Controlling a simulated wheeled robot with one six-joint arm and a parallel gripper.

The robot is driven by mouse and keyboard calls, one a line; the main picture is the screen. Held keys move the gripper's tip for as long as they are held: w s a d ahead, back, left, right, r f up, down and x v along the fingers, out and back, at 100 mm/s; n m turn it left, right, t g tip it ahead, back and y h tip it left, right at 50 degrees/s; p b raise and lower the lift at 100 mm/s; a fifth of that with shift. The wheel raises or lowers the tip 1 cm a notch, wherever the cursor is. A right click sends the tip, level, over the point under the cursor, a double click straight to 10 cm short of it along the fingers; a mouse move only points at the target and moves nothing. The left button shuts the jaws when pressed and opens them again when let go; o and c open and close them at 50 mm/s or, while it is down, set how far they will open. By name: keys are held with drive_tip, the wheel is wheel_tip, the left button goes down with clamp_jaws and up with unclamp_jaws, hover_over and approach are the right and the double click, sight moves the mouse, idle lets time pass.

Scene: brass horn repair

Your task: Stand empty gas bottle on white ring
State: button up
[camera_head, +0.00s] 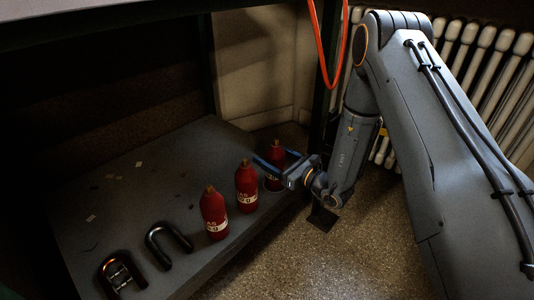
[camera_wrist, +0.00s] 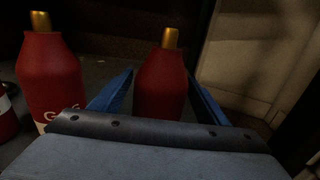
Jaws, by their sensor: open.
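Three red gas bottles with brass tops stand upright in a row on a low grey shelf: a near one (camera_head: 214,214), a middle one (camera_head: 246,188) and a far one (camera_head: 276,156). My gripper (camera_head: 269,154) is open at the far bottle, its blue fingers to either side. In the wrist view, that bottle (camera_wrist: 160,88) stands between the open fingers (camera_wrist: 160,74), with its lower part hidden by my gripper. Another bottle (camera_wrist: 52,82) stands left of the fingers. A pale edge shows near the far bottle's base; I cannot tell whether it is the white ring or a label. Which bottle is empty is not clear.
Two dark U-shaped objects, one (camera_head: 168,245) behind the other (camera_head: 122,274), lie at the shelf's near end. Small pale scraps lie on the shelf (camera_head: 130,200). An orange hose (camera_head: 332,80) hangs by a dark post. A white radiator (camera_head: 490,55) stands behind my arm.

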sight(283, 163)
drive_tip(key=p+v, duration=0.3)
drive_tip(key=v, duration=0.7)
drive_tip(key=shift+s, duration=0.1)
